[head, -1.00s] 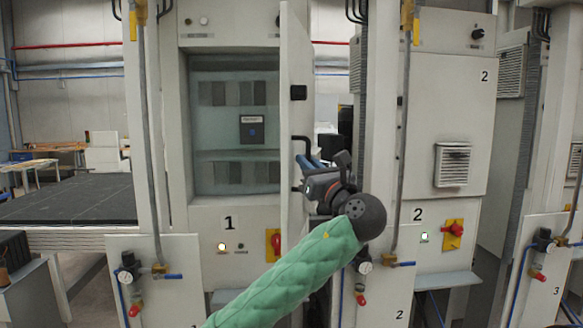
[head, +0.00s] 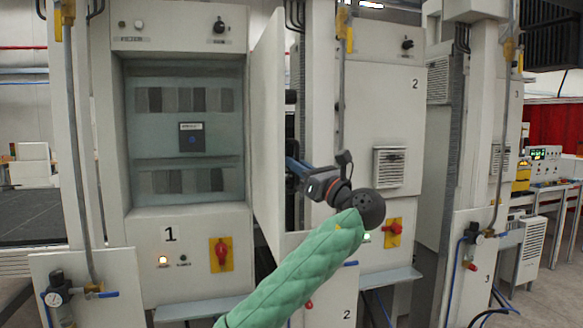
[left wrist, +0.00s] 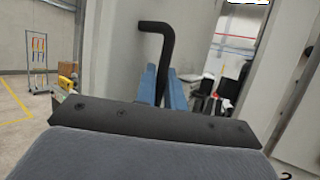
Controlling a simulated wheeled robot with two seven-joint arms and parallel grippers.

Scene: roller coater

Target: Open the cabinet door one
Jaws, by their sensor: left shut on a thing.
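My right gripper is not in view.
Cabinet two (head: 408,120) stands to the right, close behind my left arm. A pipe-bearing post (head: 342,100) rises between the cabinets. A red switch on a yellow plate (head: 221,254) sits below the opening. A dark flat table (head: 28,222) lies at left.

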